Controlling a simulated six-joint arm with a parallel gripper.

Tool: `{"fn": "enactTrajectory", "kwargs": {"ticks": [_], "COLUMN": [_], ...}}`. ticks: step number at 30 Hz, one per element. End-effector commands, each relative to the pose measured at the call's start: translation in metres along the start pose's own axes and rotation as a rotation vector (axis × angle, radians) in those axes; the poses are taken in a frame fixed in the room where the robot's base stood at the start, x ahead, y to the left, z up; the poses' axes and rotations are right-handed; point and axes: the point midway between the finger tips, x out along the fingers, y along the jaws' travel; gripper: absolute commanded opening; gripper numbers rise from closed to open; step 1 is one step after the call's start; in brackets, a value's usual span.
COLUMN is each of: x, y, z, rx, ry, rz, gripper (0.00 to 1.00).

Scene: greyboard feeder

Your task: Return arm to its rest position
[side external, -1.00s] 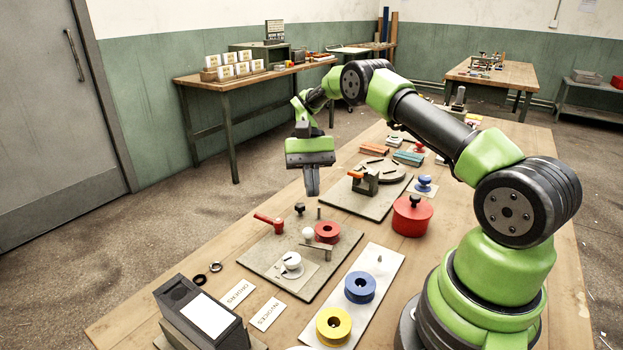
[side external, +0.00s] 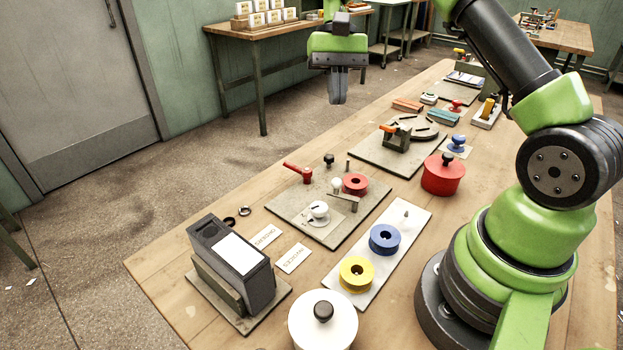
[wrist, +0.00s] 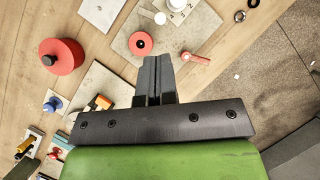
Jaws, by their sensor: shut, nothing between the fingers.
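My gripper (side external: 338,90) is shut and empty. In the side external view it hangs in the air, fingers down, well above the workbench and clear of everything on it. In the wrist view its fingers (wrist: 155,78) lie together, with the bench far below. The upper part of my arm runs out of the top of the side external view, so its full pose is hidden.
The wooden bench (side external: 175,285) holds a grey board (side external: 285,210) with a red lever, a white strip with blue (side external: 385,238) and yellow (side external: 357,273) rings, a red lidded pot (side external: 443,175), a white lidded pot (side external: 322,325) and a dark box (side external: 230,258). Open air surrounds my gripper.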

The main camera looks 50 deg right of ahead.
Motion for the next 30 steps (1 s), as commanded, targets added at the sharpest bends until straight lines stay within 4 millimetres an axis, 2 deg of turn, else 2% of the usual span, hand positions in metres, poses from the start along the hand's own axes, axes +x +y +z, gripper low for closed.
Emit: {"fn": "enactTrajectory", "kwargs": {"ticks": [1, 6, 12, 17, 21, 25, 30], "x": [-0.014, -0.042, -0.053, -0.046, -0.031, -0.016, -0.004], "y": [-0.005, -0.015, -0.013, -0.003, 0.01, 0.02, 0.028], "z": [0.018, 0.074, 0.142, 0.19, 0.223, 0.24, 0.248], "rx": [-0.037, -0.144, -0.259, -0.34, -0.402, -0.439, -0.462], "ry": [0.056, 0.235, 0.443, 0.606, 0.739, 0.831, 0.891], "rz": [0.0, -0.017, -0.071, -0.139, -0.212, -0.275, -0.321], "gripper": [0.0, 0.0, 0.0, 0.0, 0.0, 0.0, 0.0]}}
